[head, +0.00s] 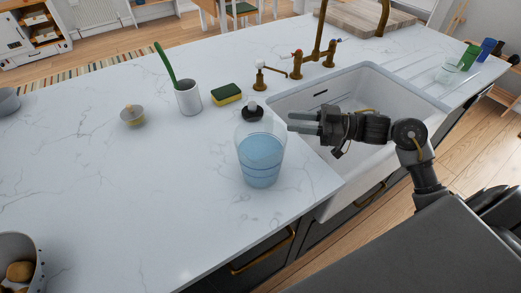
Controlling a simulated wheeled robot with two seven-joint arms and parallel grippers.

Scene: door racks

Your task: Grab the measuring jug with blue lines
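The measuring jug (260,155) is a clear vessel with a blue tint and blue lines. It stands upright on the white marble counter, left of the sink, near the front edge. My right gripper (291,122) is just right of the jug's upper part, pointing left towards it. Its two fingers show with a narrow gap between them and nothing visible in it. Whether a fingertip touches the jug I cannot tell. My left gripper is out of view.
The white sink (390,92) lies under my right arm, with a brass tap (318,52) behind it. A dark-topped bottle (252,112) stands right behind the jug. A sponge (226,94), a white cup with a green brush (188,98) and a small bowl (132,115) stand farther left.

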